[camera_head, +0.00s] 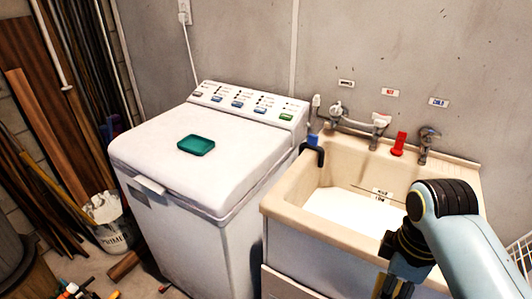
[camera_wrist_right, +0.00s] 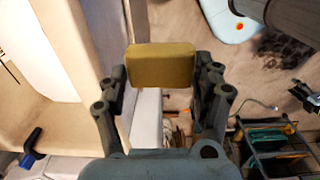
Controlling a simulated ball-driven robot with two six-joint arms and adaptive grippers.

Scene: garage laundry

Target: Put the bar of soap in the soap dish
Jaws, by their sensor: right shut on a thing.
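The bar of soap (camera_wrist_right: 161,65) is a yellow-brown block in the right wrist view. My right gripper (camera_wrist_right: 162,85) is shut on it, one finger at each end. In the head view my right arm comes in from the lower right, in front of the sink; the soap is not visible there. The soap dish (camera_head: 196,145) is a small teal tray lying on the white washing machine's lid, apart from the gripper and to its left. It looks empty.
The washing machine (camera_head: 165,190) stands left of the beige utility sink (camera_head: 283,212). A dark hook-shaped thing with a blue part (camera_head: 313,148) sits at the sink's left rim. A red object (camera_head: 399,143) is by the taps. The lid around the dish is clear.

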